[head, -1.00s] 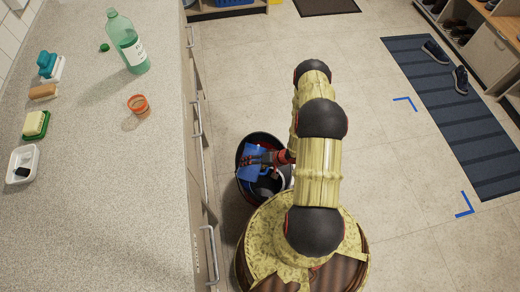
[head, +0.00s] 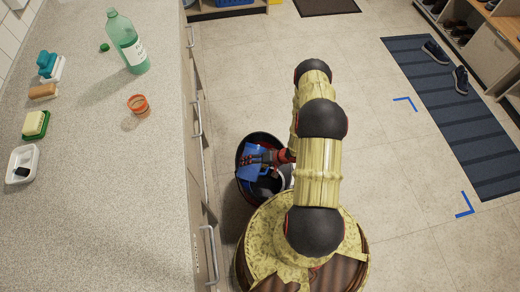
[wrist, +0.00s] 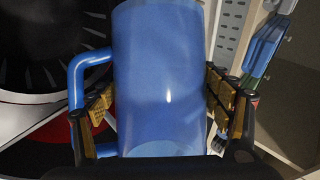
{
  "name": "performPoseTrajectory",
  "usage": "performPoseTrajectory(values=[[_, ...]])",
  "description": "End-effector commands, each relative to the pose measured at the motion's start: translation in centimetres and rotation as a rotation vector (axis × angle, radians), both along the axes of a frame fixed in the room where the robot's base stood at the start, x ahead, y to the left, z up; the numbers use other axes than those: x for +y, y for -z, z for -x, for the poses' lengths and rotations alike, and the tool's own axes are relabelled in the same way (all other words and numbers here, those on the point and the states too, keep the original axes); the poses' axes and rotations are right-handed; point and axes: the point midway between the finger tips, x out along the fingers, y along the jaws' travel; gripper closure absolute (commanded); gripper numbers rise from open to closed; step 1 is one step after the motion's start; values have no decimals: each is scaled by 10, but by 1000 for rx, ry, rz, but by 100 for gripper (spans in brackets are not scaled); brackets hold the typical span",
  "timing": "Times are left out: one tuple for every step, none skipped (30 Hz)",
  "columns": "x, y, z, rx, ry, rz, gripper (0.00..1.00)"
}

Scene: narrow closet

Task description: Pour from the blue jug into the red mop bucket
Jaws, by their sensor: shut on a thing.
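My gripper (head: 264,158) is shut on the blue jug (head: 252,165), with a finger on each side of its body. In the wrist view the jug (wrist: 160,75) fills the middle between the fingers, and its handle (wrist: 76,75) sticks out to the left. From above, the jug is over the red mop bucket (head: 240,176), whose dark round opening surrounds it. Red bucket surface (wrist: 45,140) also shows at lower left in the wrist view. The jug looks tilted. Its mouth and contents are hidden, and I cannot tell whether liquid is flowing.
The counter (head: 90,215) runs close along the bucket's left. Open tiled floor lies to the right, with a blue striped mat (head: 455,120) and shoes beyond.

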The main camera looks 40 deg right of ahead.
Motion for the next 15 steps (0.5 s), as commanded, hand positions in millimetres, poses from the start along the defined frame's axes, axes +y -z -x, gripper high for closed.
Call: performPoseTrajectory(values=[[0,0,0,0,0,-2,82],[0,0,0,0,0,-2,82],[0,0,0,0,1,-1,82],[1,0,0,-4,-1,5,82],[1,-1,1,-12,0,19,82],[2,-1,3,-27,-1,45,82],[2,-6,2,-44,-2,66,82],[2,-9,3,-57,-3,87,82],[2,-13,3,-77,-4,117,82],[2,-15,3,-92,-5,140,82],[2,-17,3,-107,-6,165,82],[1,-13,3,-131,-7,199,82],[1,-12,3,-149,-8,226,82],[0,-11,3,-164,-8,250,82],[-1,-10,2,-182,-8,274,82]])
